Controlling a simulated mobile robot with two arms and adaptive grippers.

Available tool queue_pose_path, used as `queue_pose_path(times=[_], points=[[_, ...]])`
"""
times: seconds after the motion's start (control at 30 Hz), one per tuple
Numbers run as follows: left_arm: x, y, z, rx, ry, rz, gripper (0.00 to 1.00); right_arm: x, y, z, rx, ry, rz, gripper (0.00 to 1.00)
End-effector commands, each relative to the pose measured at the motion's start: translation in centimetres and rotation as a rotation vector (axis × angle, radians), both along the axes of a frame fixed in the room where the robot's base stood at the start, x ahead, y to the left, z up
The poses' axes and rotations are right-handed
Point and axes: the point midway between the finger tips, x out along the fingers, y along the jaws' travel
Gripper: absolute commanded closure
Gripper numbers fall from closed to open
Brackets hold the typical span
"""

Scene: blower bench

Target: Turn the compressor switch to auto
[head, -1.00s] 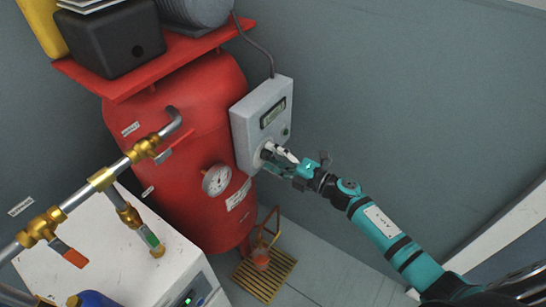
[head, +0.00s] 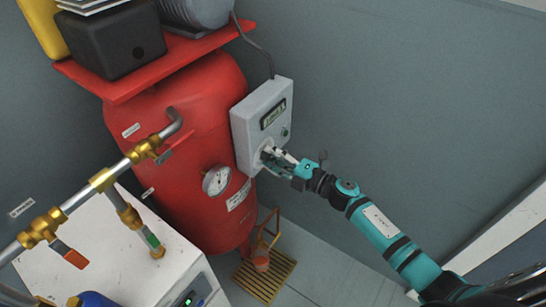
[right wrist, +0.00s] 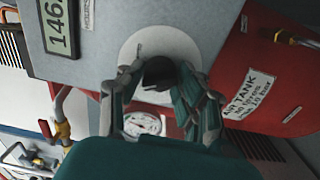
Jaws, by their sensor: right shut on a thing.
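The compressor control box (head: 252,131) is a light grey box beside the red air tank, with a display and a green button on its face. The compressor switch (right wrist: 158,72) is a dark knob on a pale round plate (right wrist: 148,45), low on the box. My right gripper (head: 268,156) is at the switch and shut on it; in the right wrist view its fingers (right wrist: 158,88) lie on both sides of the knob. The fingers hide much of the knob, and I cannot read its position. My left gripper is not in view.
The red tank (head: 175,140) with a gauge (head: 216,181) stands left of the box. Brass valves and a pipe (head: 103,179) run over a white unit (head: 110,250) at lower left. A slatted wooden piece (head: 265,278) lies on the floor. The wall at right is clear.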

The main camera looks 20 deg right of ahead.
Motion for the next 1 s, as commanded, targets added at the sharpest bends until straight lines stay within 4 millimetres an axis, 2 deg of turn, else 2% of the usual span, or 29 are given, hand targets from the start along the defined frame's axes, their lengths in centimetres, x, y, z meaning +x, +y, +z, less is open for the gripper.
queue_pose_path(times=[0.27,1.0], points=[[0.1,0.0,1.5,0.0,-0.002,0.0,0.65,0.0,0.0,0.2,0.106,0.087,0.0,0.97],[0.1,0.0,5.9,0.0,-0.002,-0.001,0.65,0.0,0.0,0.1,0.627,0.493,-0.001,0.97]])
